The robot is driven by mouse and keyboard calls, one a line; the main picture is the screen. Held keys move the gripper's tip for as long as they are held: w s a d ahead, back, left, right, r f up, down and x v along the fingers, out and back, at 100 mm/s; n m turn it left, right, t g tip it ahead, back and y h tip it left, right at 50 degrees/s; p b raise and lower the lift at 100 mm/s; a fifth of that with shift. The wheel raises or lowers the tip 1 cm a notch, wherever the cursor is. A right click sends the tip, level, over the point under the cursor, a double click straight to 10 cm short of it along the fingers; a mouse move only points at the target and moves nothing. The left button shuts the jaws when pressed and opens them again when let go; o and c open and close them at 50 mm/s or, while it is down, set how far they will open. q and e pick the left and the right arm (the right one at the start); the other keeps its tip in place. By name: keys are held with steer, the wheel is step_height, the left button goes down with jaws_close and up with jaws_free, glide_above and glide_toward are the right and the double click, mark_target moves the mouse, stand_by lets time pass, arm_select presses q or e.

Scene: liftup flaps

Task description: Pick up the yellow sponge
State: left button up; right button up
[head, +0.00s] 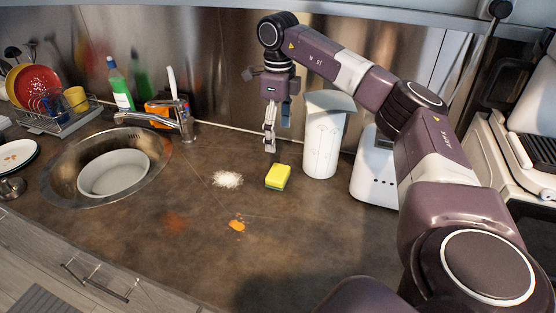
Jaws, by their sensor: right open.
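The yellow sponge (278,175) lies on the brown countertop, in the middle of the head view. It has a darker green layer along its lower side. My right gripper (270,148) points down just above and behind the sponge, slightly to its left in the picture. Its fingers are open and empty, and they appear apart from the sponge. The exact gap between fingertips and sponge is hard to tell. My left gripper is not in the picture.
A tall white canister (322,140) stands close right of the sponge, with a white appliance (376,180) beyond. White powder (228,180) and an orange spill (237,224) lie nearby.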

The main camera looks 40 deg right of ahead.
steer(key=b, duration=0.4)
glide_above(278, 172)
steer(key=f, duration=0.6)
steer(key=shift+w+d, duration=0.25)
steer(key=shift+d, duration=0.05)
steer(key=shift+f, duration=0.55)
steer(key=f, duration=0.4)
steer(key=f+p, duration=0.1)
steer(key=f, duration=0.1)
steer(key=shift+s+a+f, duration=0.25)
steer(key=shift+f, duration=0.1)
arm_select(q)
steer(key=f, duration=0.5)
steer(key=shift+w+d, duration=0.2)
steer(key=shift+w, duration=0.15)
arm_select(e)
steer(key=shift+c, duration=0.6)
steer(key=c, duration=0.8)
steer(key=shift+r, duration=0.1)
